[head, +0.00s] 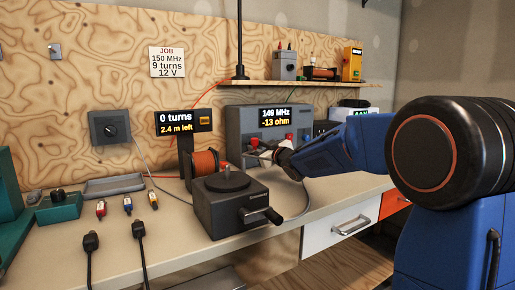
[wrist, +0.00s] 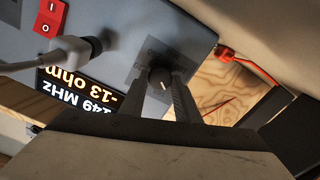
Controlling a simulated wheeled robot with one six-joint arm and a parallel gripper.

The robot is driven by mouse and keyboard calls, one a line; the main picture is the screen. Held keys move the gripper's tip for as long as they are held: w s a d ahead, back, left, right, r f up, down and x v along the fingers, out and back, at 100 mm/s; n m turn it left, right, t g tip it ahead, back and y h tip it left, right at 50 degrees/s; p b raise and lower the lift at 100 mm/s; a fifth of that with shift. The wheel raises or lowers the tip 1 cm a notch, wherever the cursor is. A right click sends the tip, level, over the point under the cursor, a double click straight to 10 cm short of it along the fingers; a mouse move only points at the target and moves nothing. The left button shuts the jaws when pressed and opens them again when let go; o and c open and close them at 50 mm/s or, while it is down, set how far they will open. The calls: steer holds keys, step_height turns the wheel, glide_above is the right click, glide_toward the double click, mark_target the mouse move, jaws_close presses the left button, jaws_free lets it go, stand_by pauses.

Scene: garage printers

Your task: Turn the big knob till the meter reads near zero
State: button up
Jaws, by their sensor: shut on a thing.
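The grey meter box (head: 240,122) stands on the bench against the plywood wall. Its display (head: 276,118) reads 149 MHz and -13 ohm, and the same reading shows upside down in the wrist view (wrist: 85,92). The black round knob (wrist: 161,77) with a pale pointer line sits on the meter's face. My gripper (wrist: 161,84) is shut on the knob, one finger on each side. In the head view my gripper (head: 272,152) reaches the meter's front from the right, and the knob is hard to make out there.
A red switch (wrist: 46,18) and a plugged cable (wrist: 75,46) lie beside the display. A dark crank box (head: 232,207) and an orange wire spool (head: 208,162) stand left of my gripper. A shelf (head: 300,83) hangs above. Loose plugs lie at the front left.

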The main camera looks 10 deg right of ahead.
steer(key=shift+m, duration=0.8)
steer(key=o, duration=1)
steer(key=shift+o, duration=0.2)
steer(key=v, duration=1.7)
steer(key=shift+s, duration=0.2)
steer(key=shift+s+d, duration=0.1)
